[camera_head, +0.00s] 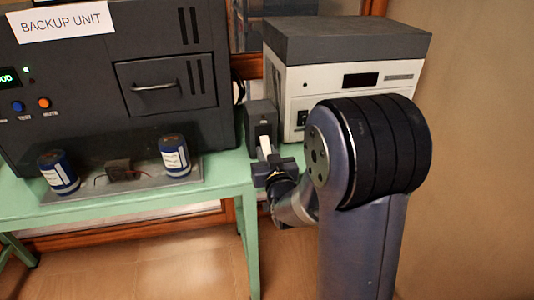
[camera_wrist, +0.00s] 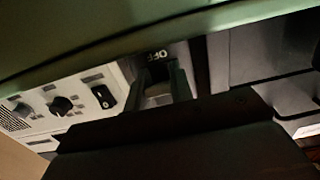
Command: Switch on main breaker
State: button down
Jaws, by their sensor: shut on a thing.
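The main breaker (camera_head: 257,118) is a small dark grey box on the green table, between the backup unit and a white-and-grey device. Its pale lever (camera_head: 265,146) points down toward my gripper (camera_head: 268,170). In the wrist view, which looks upside down, an "OFF" label (camera_wrist: 157,56) shows on the breaker. There my gripper's two dark fingers stand on either side of the light lever (camera_wrist: 158,92), shut on it. The lever's far end and the exact finger contact are hidden.
The large dark backup unit (camera_head: 60,100) stands left. The white-and-grey device (camera_head: 345,60) with knobs and a switch is close on the right, partly behind my arm. Two blue cans (camera_head: 174,155) and a small wired part (camera_head: 122,170) sit on a grey plate at the front left.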

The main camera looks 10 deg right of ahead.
aim_at(266, 144)
jog(key=shift+r, duration=0.1)
jog(key=r+g+p, duration=0.1)
jog(key=p, duration=0.1)
jog(key=r+g+p, duration=0.1)
jog(key=p, duration=0.2)
jog(key=shift+s+g, duration=0.3)
jog(key=r+g+p, duration=0.1)
jog(key=p, duration=0.2)
jog(key=g+p, duration=0.2)
jog(key=p, duration=0.2)
jog(key=shift+s+r+g, duration=0.15)
jog(key=shift+r+g, duration=0.15)
jog(key=shift+r, duration=0.1)
jog(key=g+p, duration=0.1)
jog(key=p, duration=0.1)
jog(key=r+g+p, duration=0.1)
jog(key=g+p, duration=0.1)
jog(key=p, duration=0.1)
jog(key=shift+r, duration=0.1)
jog(key=g+p, duration=0.1)
jog(key=p, duration=0.1)
jog(key=g+p, duration=0.1)
jog(key=shift+w+r+g+p, duration=0.2)
jog(key=shift+g+p, duration=0.1)
jog(key=shift+p, duration=0.05)
jog(key=shift+f, duration=0.1)
jog(key=c, duration=1.2)
grip_release()
jog(key=shift+c, duration=0.2)
